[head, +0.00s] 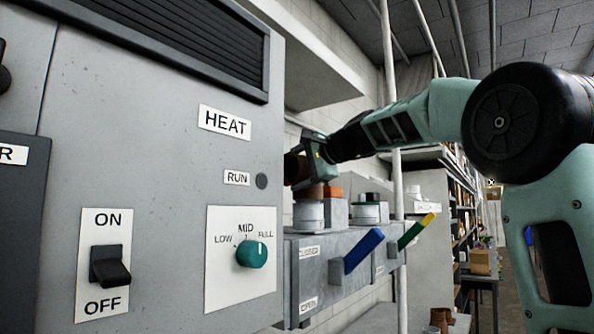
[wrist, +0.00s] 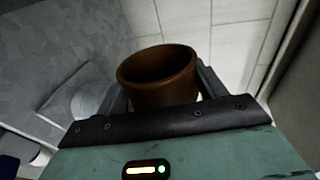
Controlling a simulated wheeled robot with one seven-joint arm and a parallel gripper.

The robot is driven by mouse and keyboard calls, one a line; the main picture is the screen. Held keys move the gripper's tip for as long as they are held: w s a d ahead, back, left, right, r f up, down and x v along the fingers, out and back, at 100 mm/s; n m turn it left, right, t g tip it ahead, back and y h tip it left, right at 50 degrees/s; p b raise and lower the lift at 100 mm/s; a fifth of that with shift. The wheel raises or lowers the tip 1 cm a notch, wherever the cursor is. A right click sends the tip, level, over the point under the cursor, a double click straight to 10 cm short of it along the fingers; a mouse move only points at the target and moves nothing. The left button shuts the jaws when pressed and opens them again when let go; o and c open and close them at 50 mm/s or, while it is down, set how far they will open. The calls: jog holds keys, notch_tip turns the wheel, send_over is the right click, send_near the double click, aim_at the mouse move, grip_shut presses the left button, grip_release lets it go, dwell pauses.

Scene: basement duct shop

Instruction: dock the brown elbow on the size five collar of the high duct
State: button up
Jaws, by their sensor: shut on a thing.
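My gripper (head: 312,166) is shut on the brown elbow (wrist: 160,92). In the wrist view its open round mouth faces up between the two fingers. In the head view the elbow (head: 308,190) is partly hidden by the cabinet edge and the gripper. Its lower end shows directly above a pale round collar (head: 308,214) on the grey high duct (head: 336,252). I cannot tell whether it is seated or just above. A pale round shape (wrist: 92,98) lies left of the elbow in the wrist view. No collar size number is readable.
The grey heater cabinet (head: 165,150) fills the left and hides part of the duct. Blue (head: 364,250) and green (head: 416,230) levers stick out from the duct front. Another collar (head: 368,211) and an orange piece (head: 333,192) stand near. A pale vertical pipe (head: 395,175) rises behind.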

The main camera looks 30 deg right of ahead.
jog(key=shift+f+b, duration=0.55)
jog(key=o, duration=0.8)
jog(key=shift+b+v, duration=0.85)
jog(key=shift+v, duration=4.75)
